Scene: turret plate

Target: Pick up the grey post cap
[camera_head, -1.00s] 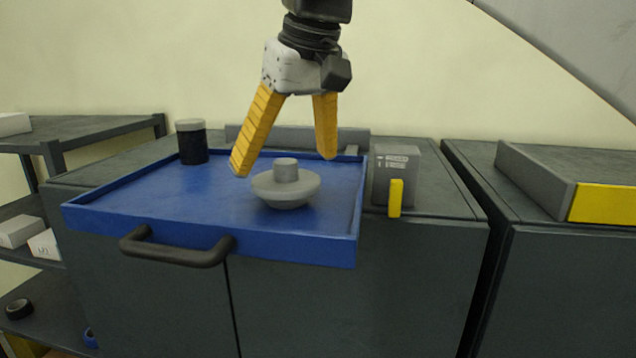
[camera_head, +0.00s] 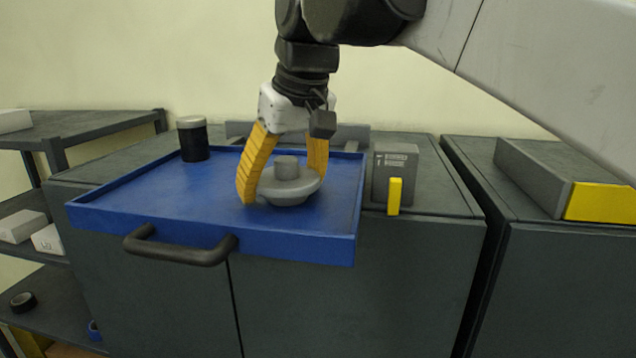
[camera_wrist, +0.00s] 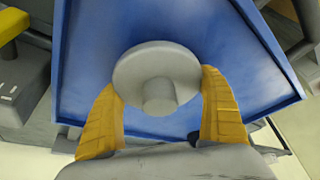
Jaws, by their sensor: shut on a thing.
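The grey post cap (camera_head: 290,189) is a round disc with a short knob on top. It sits in the blue tray (camera_head: 130,212). My gripper (camera_head: 283,190) has come down around it, with one yellow finger at its left and the other at its right. The fingers are shut on the disc's rim. In the wrist view the cap (camera_wrist: 158,70) lies between the yellow fingertips (camera_wrist: 160,85), the knob toward the camera. Whether the cap's underside touches the tray is hard to tell.
A black jar with a grey lid (camera_head: 193,140) stands at the tray's back left. A grey box (camera_head: 395,170) with a yellow piece (camera_head: 394,197) stands right of the tray. A black handle (camera_head: 180,248) juts from the tray's front. A grey and yellow block (camera_head: 545,180) lies on the right cabinet.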

